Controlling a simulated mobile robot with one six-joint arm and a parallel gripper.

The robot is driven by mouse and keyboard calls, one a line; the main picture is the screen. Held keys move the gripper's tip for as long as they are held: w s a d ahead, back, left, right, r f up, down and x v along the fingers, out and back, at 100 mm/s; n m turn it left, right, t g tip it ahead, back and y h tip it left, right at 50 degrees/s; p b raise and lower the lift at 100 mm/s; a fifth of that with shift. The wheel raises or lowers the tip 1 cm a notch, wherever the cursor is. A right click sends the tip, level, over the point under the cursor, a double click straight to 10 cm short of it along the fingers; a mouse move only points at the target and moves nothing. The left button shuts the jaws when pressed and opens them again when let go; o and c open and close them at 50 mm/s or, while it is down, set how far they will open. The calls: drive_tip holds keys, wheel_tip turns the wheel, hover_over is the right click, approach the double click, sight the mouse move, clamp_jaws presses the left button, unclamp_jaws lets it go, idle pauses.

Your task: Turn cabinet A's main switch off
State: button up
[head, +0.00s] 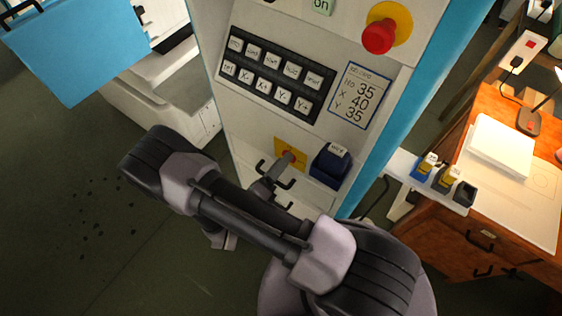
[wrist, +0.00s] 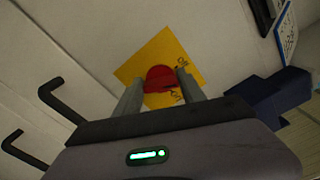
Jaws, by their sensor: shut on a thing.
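The main switch is a red knob (wrist: 160,76) on a yellow plate (wrist: 146,67) low on the front of a pale cabinet (head: 250,125). The plate also shows in the head view (head: 279,145). My gripper (wrist: 160,80) is shut on the red knob, one finger on each side. In the head view my gripper (head: 286,160) reaches the plate and mostly hides the knob. The wrist view shows "Off" at the plate's upper right and "on" below it, partly covered. I cannot tell which label the knob points to. No cabinet letter is readable.
A dark blue holder (head: 330,165) sits just right of the switch. Black hooked handles (wrist: 62,100) stick out at lower left in the wrist view. Above are a keypad (head: 270,75), a record card (head: 357,94) and a red emergency button (head: 380,37). A wooden desk (head: 500,145) stands right.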

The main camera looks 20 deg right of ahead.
drive_tip(key=n, duration=0.4)
drive_tip(key=shift+f+n, duration=0.1)
drive_tip(key=shift+n, duration=0.3)
idle(0.4)
drive_tip(key=o, duration=1.4)
drive_tip(key=shift+c, duration=0.2)
drive_tip(key=p+v, duration=0.1)
drive_tip(key=v, duration=1.6)
drive_tip(key=shift+s+a, duration=0.15)
